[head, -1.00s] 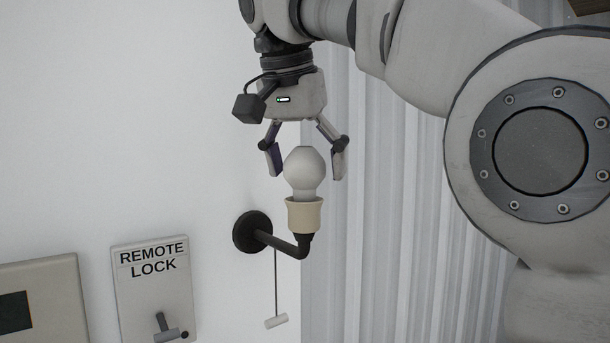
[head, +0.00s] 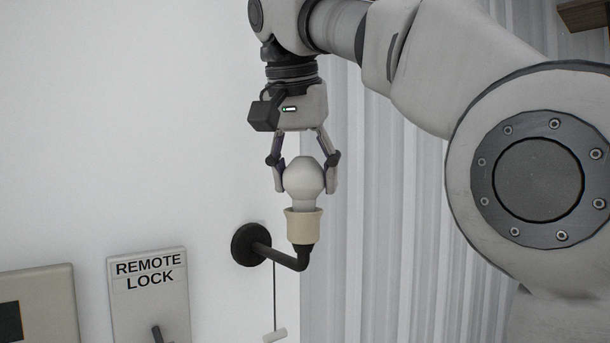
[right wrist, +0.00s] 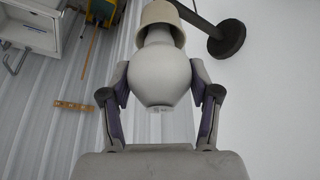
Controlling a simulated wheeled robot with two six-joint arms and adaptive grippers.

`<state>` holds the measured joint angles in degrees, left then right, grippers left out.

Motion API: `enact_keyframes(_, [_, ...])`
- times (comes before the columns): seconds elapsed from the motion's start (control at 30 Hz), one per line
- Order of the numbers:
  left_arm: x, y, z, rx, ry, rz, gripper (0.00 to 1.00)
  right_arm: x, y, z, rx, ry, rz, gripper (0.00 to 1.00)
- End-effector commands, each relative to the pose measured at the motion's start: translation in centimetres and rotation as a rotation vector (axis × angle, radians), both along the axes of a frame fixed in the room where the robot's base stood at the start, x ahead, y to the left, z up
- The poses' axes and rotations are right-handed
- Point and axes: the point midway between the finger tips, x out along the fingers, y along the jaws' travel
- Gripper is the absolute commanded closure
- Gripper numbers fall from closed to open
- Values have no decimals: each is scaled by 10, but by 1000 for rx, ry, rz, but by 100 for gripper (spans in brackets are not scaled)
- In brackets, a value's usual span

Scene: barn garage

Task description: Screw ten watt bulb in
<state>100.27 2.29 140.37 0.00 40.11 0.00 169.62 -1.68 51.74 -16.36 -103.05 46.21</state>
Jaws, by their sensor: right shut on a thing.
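A white bulb (head: 304,182) stands upright with its base in the cream socket (head: 303,226) of a black wall lamp arm (head: 287,257). My right gripper (head: 305,180) comes down from above and is shut on the bulb, one finger on each side of its globe. In the right wrist view the bulb (right wrist: 160,72) sits between both finger pads, with the socket (right wrist: 161,20) beyond it. The bulb's thread is hidden inside the socket. My left gripper is not in view.
A pull cord with a white handle (head: 274,336) hangs under the lamp. A "REMOTE LOCK" panel (head: 150,296) with a lever is on the wall at lower left, beside a beige box (head: 58,303). Corrugated metal wall (head: 385,240) lies behind, to the right.

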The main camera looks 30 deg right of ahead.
Motion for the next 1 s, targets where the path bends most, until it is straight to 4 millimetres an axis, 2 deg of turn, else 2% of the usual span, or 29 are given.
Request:
enact_keyframes(0.23, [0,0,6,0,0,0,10,0,0,1,1,3,-42,58])
enact_keyframes(0.7, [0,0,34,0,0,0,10,1,0,-1,0,6,-406,58])
enact_keyframes(0.8, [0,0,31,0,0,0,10,1,0,-4,0,4,-511,58])
enact_keyframes(0.97, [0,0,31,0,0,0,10,0,0,-4,0,3,-528,58])
enact_keyframes(1.0, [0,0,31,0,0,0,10,0,0,-4,1,3,-527,35])
